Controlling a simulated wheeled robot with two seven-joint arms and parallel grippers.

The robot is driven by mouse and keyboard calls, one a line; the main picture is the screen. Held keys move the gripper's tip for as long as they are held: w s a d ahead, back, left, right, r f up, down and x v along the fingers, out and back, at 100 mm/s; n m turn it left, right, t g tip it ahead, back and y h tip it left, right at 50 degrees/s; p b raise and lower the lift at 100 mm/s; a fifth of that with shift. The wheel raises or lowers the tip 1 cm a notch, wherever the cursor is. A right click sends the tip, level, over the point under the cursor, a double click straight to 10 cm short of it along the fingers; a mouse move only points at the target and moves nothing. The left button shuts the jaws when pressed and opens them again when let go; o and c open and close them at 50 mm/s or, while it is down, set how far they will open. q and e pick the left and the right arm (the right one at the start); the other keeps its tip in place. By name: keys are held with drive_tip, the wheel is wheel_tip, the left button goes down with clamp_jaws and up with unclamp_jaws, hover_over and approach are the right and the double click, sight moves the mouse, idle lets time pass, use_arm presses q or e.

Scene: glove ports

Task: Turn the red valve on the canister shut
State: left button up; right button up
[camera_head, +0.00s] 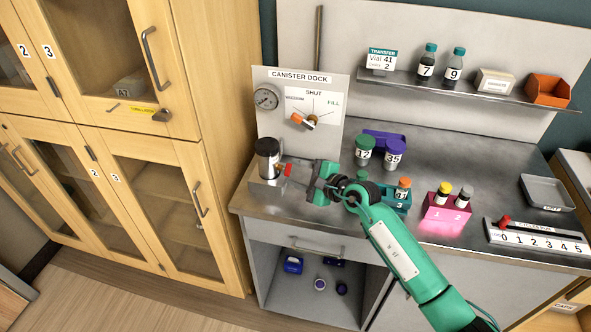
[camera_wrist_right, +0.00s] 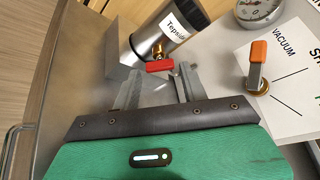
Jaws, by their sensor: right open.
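The canister (camera_head: 268,152) is a steel cylinder with a black top at the left end of the bench, in front of the dock panel. Its red valve (camera_head: 288,169) sticks out on the right side. In the wrist view the red valve handle (camera_wrist_right: 158,66) sits on a brass stem beside the canister (camera_wrist_right: 150,42), which has a "Topside" label. My right gripper (camera_head: 307,177) is to the right of the valve, pointing at it. In the wrist view its two fingers (camera_wrist_right: 157,85) are open, with the red handle at or just past their tips. I cannot tell whether they touch. My left gripper is not in view.
The dock panel (camera_head: 268,122) behind has a gauge (camera_head: 266,98) and an orange-handled selector (camera_head: 303,120), also close in the wrist view (camera_wrist_right: 257,60). Capped vials stand in a teal rack (camera_head: 396,207) and a pink rack (camera_head: 440,212). Wooden cabinets (camera_head: 190,130) are to the left.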

drive_tip(key=shift+w+a+f, duration=0.15)
drive_tip(key=shift+w+a, duration=0.3)
drive_tip(key=c, duration=0.7)
